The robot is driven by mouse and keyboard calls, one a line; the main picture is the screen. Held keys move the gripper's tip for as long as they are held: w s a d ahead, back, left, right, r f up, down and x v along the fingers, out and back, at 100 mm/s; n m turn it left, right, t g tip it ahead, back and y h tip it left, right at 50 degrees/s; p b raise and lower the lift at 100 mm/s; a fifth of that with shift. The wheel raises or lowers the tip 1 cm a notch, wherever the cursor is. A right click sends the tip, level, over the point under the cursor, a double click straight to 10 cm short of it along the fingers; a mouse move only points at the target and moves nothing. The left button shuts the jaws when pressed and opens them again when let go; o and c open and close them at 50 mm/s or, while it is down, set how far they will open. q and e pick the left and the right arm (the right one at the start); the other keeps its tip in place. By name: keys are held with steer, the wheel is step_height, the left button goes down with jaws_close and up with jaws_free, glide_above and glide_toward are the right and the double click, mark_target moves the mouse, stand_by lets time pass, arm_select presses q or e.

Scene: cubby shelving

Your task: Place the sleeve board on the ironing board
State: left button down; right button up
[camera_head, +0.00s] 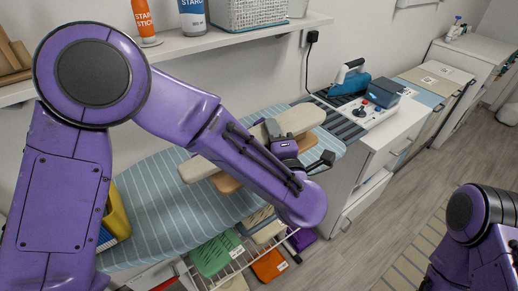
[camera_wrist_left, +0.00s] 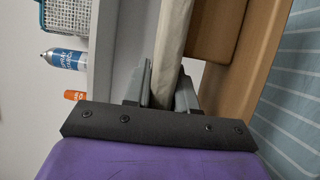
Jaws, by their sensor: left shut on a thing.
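The sleeve board has a long cream padded top (camera_head: 300,119) and a wooden base (camera_head: 226,183). It lies lengthwise over the blue striped ironing board (camera_head: 172,207), and my left forearm hides its middle. My left gripper (camera_head: 272,128) is shut on the cream top. In the left wrist view its fingers (camera_wrist_left: 164,88) stand on either side of the sleeve board's cream edge (camera_wrist_left: 173,40), with the wooden base (camera_wrist_left: 248,65) beside it and the striped cover (camera_wrist_left: 290,100) at the right. I cannot tell whether the base touches the cover. My right gripper is out of view.
A wall shelf (camera_head: 185,44) holds an orange bottle (camera_head: 145,20), a blue and white spray can (camera_head: 192,15) and a grey basket (camera_head: 248,12). A blue iron (camera_head: 350,80) stands on the cabinet at the right. Under the ironing board is a wire rack with coloured items. A yellow item (camera_head: 115,215) is at the left.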

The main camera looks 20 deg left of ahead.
arm_select(q)
steer(key=f, duration=0.1)
steer(key=w+a+f, duration=0.1)
steer(key=f, duration=0.1)
steer(key=w+a+f, duration=0.1)
steer(key=shift+w+f, duration=0.1)
steer(key=shift+f, duration=0.3)
steer(key=f, duration=0.1)
steer(key=s+f+p, duration=0.1)
steer(key=shift+s+a+f, duration=0.2)
steer(key=shift+s+f, duration=0.1)
steer(key=shift+w+f, duration=0.35)
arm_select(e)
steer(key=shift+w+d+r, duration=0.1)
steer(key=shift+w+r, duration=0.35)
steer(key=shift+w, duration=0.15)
arm_select(q)
steer(key=c, duration=0.9)
jaws_free()
steer(key=shift+s, duration=0.2)
steer(key=shift+r, duration=0.2)
steer(key=b+v, duration=0.2)
steer(key=v, duration=1)
steer(key=shift+b, duration=0.35)
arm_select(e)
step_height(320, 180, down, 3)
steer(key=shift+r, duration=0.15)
